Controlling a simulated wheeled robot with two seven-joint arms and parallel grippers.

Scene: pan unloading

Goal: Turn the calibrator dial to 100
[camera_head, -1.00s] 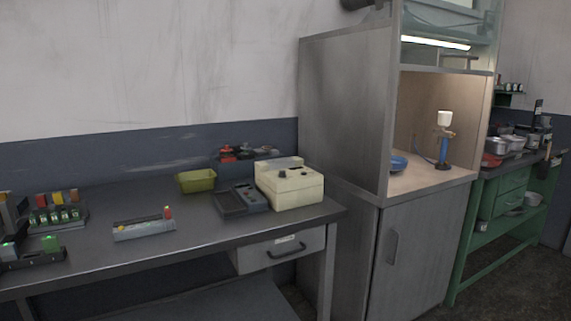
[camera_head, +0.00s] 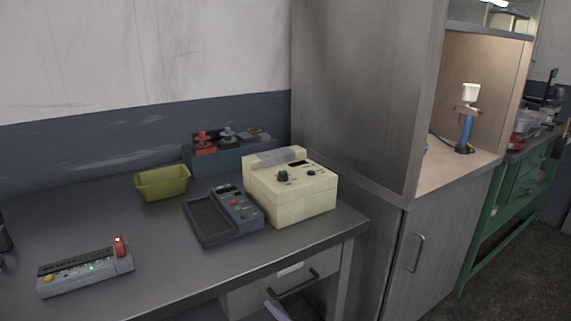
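A cream box-shaped instrument (camera_head: 290,200) stands near the right end of the grey workbench. It has a black dial (camera_head: 283,176) and a smaller dark knob (camera_head: 311,172) on its sloped top panel. The dial's markings are too small to read. A dark grey device (camera_head: 222,214) with a tray-like recess and small buttons lies just left of it. I cannot tell for sure which of these is the calibrator. Neither of my grippers is in view. A small pale purple piece shows at the bottom edge, and I cannot tell what it is.
The workbench (camera_head: 95,225) also holds a green bin (camera_head: 162,182), a grey strip device with a red-topped part (camera_head: 87,271) and a rack with red and dark knobs (camera_head: 228,150). A tall metal cabinet (camera_head: 360,90) stands right of the bench. The bench's front middle is clear.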

